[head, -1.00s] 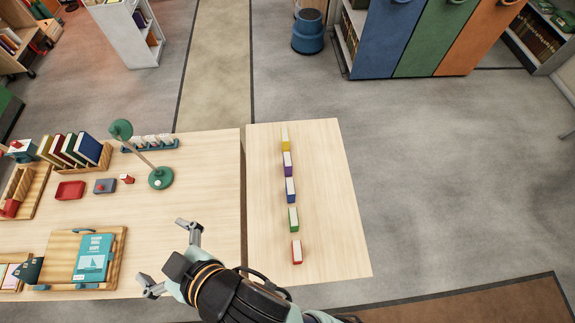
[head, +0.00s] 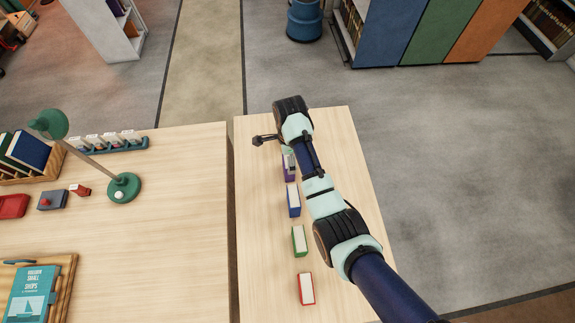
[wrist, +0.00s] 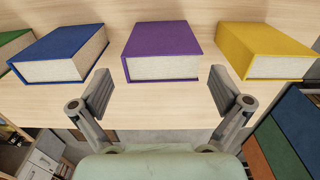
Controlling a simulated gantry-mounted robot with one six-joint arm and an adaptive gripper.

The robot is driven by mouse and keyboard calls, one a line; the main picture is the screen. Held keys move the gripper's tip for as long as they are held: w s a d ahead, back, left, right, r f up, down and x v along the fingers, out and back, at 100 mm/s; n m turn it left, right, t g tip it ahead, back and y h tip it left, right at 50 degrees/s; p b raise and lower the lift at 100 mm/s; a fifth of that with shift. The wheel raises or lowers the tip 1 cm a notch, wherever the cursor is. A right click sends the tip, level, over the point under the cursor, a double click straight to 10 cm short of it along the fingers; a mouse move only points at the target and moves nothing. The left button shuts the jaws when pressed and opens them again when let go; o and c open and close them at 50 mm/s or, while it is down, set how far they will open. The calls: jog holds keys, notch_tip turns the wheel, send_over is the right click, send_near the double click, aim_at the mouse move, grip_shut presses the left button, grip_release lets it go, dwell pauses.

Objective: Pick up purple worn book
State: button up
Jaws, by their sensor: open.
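The purple book (wrist: 163,48) lies on the narrow wooden table, its white page edges facing the wrist camera. In the wrist view it sits centred between and just beyond the fingertips of my gripper (wrist: 161,92), which is open and empty. No finger visibly touches it. In the head view the purple book (head: 289,171) is partly covered by my gripper (head: 277,150), which hangs over the far part of the table. Wear on the cover is too small to tell.
The blue book (wrist: 62,54) is left of the purple one and the yellow book (wrist: 262,50) right, with gaps between. The green book (head: 299,241) and red book (head: 306,288) continue the row. A wider table (head: 185,220) with a green lamp (head: 123,187) stands left.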

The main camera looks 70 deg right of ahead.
notch_tip(320, 180, down, 7)
jog(key=shift+w+r+b, duration=0.15)
jog(key=shift+r+b, duration=0.05)
jog(key=shift+b, duration=0.65)
jog(key=shift+c, duration=0.2)
jog(key=c, duration=1)
